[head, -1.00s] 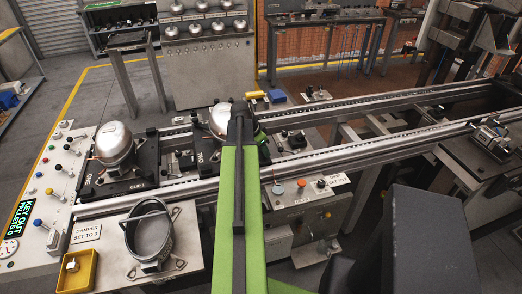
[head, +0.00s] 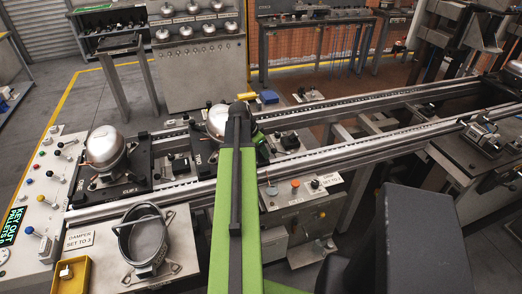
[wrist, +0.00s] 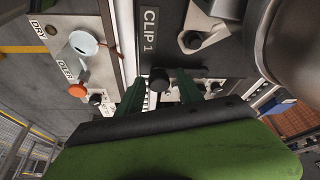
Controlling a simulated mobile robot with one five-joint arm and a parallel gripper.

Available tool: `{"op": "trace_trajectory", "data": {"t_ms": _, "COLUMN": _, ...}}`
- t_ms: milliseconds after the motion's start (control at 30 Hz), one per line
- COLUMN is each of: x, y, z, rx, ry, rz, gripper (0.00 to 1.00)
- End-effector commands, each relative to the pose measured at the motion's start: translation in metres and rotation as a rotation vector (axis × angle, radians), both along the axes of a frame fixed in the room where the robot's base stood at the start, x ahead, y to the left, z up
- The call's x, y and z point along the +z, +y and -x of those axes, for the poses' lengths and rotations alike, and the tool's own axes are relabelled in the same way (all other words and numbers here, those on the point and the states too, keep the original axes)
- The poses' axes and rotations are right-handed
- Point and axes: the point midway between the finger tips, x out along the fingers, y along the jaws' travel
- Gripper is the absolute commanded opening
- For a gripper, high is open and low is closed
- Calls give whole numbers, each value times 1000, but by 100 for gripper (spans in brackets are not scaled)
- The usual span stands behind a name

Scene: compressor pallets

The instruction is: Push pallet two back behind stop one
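Two dark pallets stand on the twin-rail conveyor in the head view. The left pallet (head: 128,178) carries a silver compressor (head: 103,147); its label is too small to read surely. The other pallet (head: 203,158), partly behind my arm, carries a second compressor (head: 216,121). In the wrist view a dark pallet plate (wrist: 205,60) labelled CLIP 1 lies just ahead of my gripper (wrist: 170,82). Its two green fingers are apart, with a black knob (wrist: 159,79) at or between their tips; I cannot tell whether they touch it. Neither stop can be identified surely.
A control panel (head: 42,185) stands at the left end. A knob box (head: 297,208) sits front right of my arm. The rails to the right look clear up to a far station (head: 482,138).

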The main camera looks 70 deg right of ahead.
Motion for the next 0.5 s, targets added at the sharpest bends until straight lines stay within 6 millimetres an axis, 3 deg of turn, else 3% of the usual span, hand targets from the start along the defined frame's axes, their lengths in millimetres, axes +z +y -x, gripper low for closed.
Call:
{"op": "trace_trajectory", "data": {"t_ms": 367, "x": 1, "y": 1, "z": 0, "rx": -2, "ry": 0, "rz": -2, "gripper": 53}}
{"op": "trace_trajectory", "data": {"t_ms": 500, "x": 10, "y": 4, "z": -1, "rx": -2, "ry": 1, "rz": -3, "gripper": 53}}
